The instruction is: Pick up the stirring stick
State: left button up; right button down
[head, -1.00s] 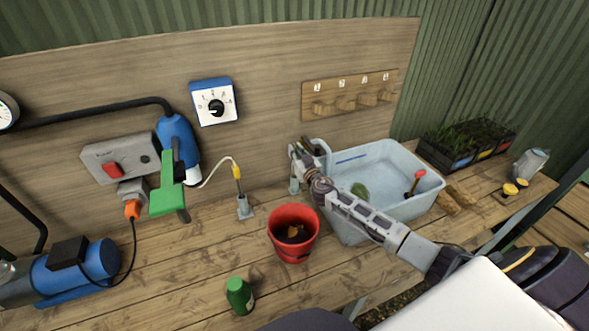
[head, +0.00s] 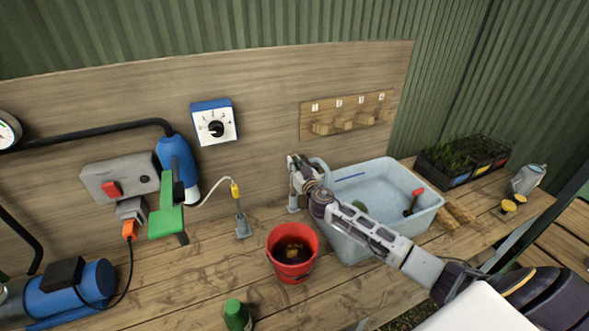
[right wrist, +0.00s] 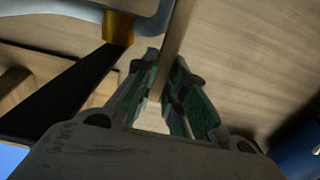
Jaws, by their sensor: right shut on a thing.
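The stirring stick (right wrist: 178,42) shows in the right wrist view as a flat, light-brown wooden strip running up between my fingers. My right gripper (right wrist: 167,76) is shut on it, with a green-padded finger on each side. In the head view my right gripper (head: 297,166) is in front of the wooden back panel, by the left end of the pale blue tub (head: 350,248). The stick cannot be clearly made out there. My left gripper is not in view.
A red bucket (head: 292,272) with dark contents stands left of the tub. A red-handled tool (head: 415,196) lies in the tub. A green bottle (head: 236,316) stands at the front edge. A pegboard (head: 345,118) hangs behind.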

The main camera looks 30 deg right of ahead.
notch_tip(320, 180, up, 25)
jog(key=shift+f, duration=0.15)
dwell(0.6)
jog(key=shift+f, duration=0.1)
dwell(0.4)
